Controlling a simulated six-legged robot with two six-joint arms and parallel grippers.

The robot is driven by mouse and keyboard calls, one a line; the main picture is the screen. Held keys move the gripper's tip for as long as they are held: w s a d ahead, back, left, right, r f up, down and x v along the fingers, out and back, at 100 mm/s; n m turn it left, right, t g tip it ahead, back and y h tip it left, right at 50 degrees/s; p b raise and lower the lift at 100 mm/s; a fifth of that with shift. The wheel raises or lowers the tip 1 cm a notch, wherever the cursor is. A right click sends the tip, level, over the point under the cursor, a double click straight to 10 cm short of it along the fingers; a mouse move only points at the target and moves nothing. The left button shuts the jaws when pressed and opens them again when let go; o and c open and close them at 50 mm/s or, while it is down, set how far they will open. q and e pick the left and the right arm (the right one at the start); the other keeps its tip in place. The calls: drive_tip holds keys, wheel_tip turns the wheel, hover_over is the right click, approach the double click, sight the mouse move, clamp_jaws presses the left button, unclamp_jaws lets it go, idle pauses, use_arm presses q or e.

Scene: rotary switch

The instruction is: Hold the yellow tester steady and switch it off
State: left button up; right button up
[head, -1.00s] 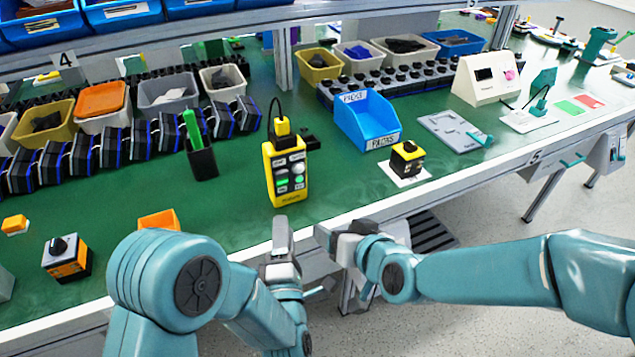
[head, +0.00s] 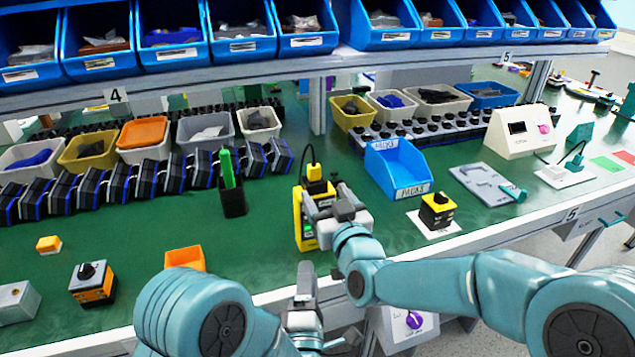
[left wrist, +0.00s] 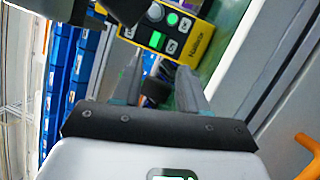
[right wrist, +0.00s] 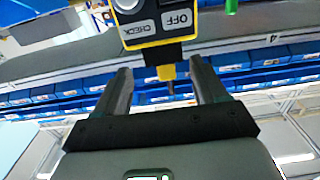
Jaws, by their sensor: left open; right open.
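The yellow tester (head: 298,215) stands upright near the front edge of the green bench, partly hidden behind my right gripper (head: 325,202). In the left wrist view the tester (left wrist: 180,30) shows a green button and a white button beyond the open, empty fingers of my left gripper (left wrist: 155,75). My left gripper (head: 305,280) is lower, apart from the tester, by the bench's front edge.
A black holder with a green pen (head: 232,195) stands left of the tester. A blue bin (head: 395,170) and a yellow-black switch box (head: 437,212) stand to the right.

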sight(319, 186)
drive_tip(key=x, duration=0.6)
drive_tip(key=shift+w+a, duration=0.1)
drive_tip(key=shift+w, duration=0.1)
drive_tip(key=shift+c, duration=0.3)
